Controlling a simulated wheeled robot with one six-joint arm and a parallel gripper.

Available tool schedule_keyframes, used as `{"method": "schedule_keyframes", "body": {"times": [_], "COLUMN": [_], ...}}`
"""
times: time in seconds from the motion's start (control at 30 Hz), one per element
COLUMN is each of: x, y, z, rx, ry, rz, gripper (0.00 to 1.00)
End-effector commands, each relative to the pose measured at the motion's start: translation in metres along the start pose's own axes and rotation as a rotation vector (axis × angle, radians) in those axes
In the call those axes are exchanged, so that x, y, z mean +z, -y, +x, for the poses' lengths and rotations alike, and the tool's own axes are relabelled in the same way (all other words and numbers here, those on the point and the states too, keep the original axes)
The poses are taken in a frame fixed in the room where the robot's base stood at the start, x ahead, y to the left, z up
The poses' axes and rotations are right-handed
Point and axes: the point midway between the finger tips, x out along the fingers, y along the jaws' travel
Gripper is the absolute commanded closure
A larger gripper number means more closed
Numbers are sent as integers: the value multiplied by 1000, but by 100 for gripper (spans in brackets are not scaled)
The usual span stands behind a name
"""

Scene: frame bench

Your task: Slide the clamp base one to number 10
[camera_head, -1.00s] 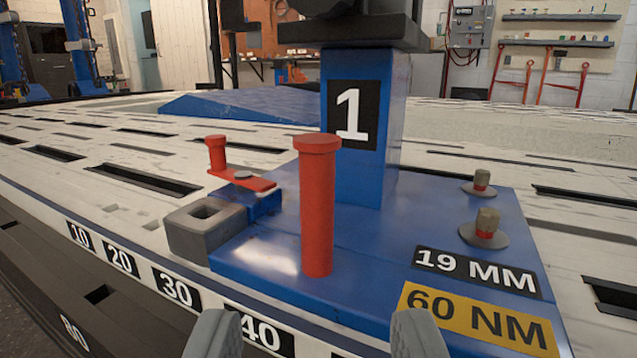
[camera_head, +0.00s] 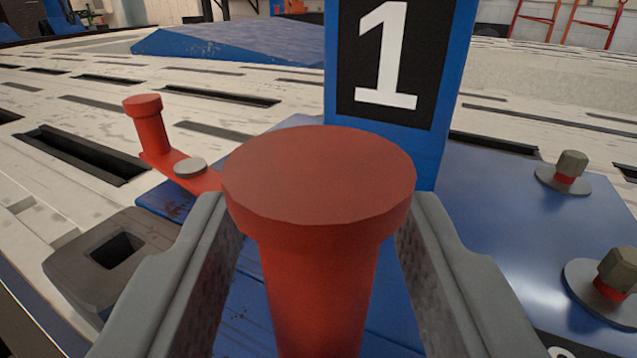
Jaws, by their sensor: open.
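The blue clamp base one (camera_head: 490,215) lies on the slotted bench, with its upright post marked 1 (camera_head: 385,60) behind the red handle. The upright red handle (camera_head: 320,270) with a wide round cap stands on the base, close in front of the camera. My gripper (camera_head: 318,235) is open, with one grey finger on each side of the handle. A narrow gap shows at the right finger; whether the left finger touches the cap I cannot tell. The handle's foot and the number scale are out of view.
A smaller red lever (camera_head: 150,130) and a grey block with a square hole (camera_head: 110,250) are at the left. Two bolts (camera_head: 570,168) stand on the base at the right.

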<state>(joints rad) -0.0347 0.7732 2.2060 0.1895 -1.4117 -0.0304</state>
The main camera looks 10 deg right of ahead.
Motion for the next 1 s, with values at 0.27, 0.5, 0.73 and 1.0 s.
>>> {"method": "schedule_keyframes", "body": {"times": [0.27, 0.5, 0.73, 1.0], "x": [0, 0, 0, 0], "y": [0, 0, 0, 30], "z": [3, 3, 3, 17], "rx": [0, 0, 0, -5], "ry": [1, 1, 1, -2], "rz": [0, 0, 0, 0], "gripper": [57, 90, 100, 100]}}
